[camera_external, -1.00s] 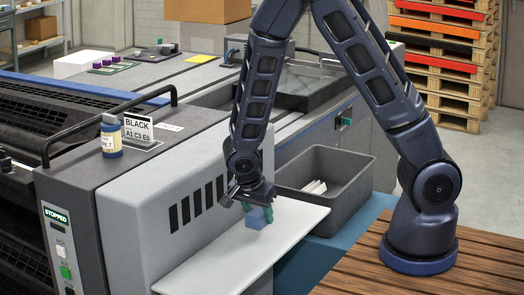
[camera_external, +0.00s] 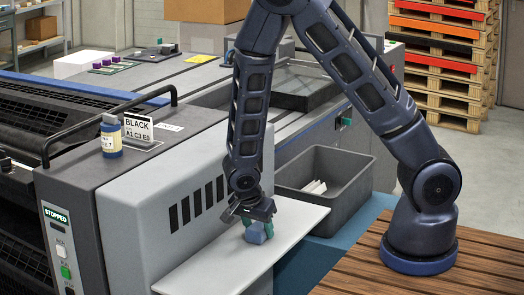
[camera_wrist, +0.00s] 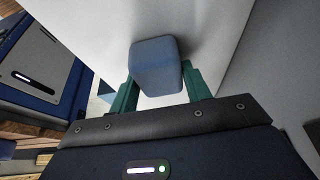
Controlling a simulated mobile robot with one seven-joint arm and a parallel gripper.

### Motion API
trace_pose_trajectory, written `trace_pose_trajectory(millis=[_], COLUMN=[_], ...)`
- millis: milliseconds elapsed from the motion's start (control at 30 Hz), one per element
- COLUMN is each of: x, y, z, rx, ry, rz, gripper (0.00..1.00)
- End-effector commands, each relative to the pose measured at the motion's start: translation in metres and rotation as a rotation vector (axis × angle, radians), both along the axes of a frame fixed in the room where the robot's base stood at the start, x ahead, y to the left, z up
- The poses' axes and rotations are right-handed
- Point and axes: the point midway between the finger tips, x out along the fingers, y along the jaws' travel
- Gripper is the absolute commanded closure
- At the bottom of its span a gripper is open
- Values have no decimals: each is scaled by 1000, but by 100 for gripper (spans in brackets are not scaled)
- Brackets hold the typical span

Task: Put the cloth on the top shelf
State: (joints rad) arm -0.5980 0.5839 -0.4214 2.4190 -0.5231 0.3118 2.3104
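The cloth (camera_external: 257,233) shows as a small blue block-like pad; it also fills the space between the green fingers in the wrist view (camera_wrist: 157,65). My gripper (camera_external: 259,226) is shut on it, with a finger against each side. It holds the cloth tilted, low over the pale flat shelf (camera_external: 215,262) on the side of the grey machine. I cannot tell whether the cloth touches this shelf. No shelf in view is clearly marked as the top one.
A dark grey bin (camera_external: 345,190) with white pieces inside stands just right of the shelf. The slatted wooden surface (camera_external: 400,278) under my base is clear.

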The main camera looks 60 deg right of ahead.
Motion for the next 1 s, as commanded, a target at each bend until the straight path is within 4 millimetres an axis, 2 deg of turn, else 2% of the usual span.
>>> trace_pose_trajectory(millis=[33,100,367,533,1000], x=[0,0,0,0,1], y=[0,0,0,2,27], z=[0,0,1,8,67], rx=[0,0,0,0,2], ry=[0,0,0,-1,-3], rz=[0,0,0,0,1], gripper=[42,34,34,34,34])
